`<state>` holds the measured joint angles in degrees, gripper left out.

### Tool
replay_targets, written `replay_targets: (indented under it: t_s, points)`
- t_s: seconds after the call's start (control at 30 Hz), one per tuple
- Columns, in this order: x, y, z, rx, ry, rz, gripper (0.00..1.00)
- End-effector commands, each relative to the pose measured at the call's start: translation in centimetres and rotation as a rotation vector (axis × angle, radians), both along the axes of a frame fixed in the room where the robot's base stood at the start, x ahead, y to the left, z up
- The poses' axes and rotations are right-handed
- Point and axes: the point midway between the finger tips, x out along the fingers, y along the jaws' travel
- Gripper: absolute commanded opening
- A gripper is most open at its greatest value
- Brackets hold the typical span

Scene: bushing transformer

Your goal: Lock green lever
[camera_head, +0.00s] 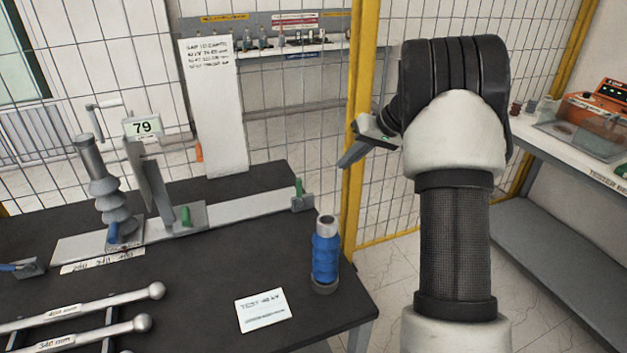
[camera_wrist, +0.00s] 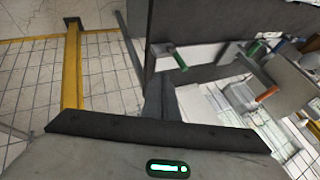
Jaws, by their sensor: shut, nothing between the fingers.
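Two green levers show in the head view. One green lever (camera_head: 299,187) stands upright on a small grey block at the right end of the metal rail (camera_head: 240,206). The other green lever (camera_head: 185,216) is on a plate near the rail's middle. In the wrist view, a green lever (camera_wrist: 178,60) shows ahead of my gripper and a second green part (camera_wrist: 253,48) lies to its right. My gripper (camera_head: 344,163) is shut and empty, in front of the yellow post, above and right of the right-hand lever and apart from it. It also shows in the wrist view (camera_wrist: 161,88).
A blue bushing (camera_head: 325,256) stands at the table's right side, near a paper card (camera_head: 263,310). A grey ribbed bushing (camera_head: 108,195) stands at the rail's left. Metal rods (camera_head: 90,308) lie in front. A yellow post (camera_head: 360,110) and mesh fence rise behind the black table (camera_head: 200,290).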

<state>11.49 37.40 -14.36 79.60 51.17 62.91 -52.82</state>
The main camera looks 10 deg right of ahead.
Motion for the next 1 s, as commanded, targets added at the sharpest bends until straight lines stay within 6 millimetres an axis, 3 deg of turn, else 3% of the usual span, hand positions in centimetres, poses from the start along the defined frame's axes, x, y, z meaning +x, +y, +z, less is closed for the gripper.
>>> replay_targets:
  t_s: [0.23,0.63,0.8,1.0]
  points:
    - [0.7,1.1,-1.8,0.001,0.004,0.003,0.0]
    - [3.8,5.0,-8.4,-0.001,0.004,0.002,0.0]
    - [3.7,7.6,-7.9,-0.001,0.001,0.002,0.0]
    - [3.7,8.7,-8.0,0.0,0.001,0.0,0.0]
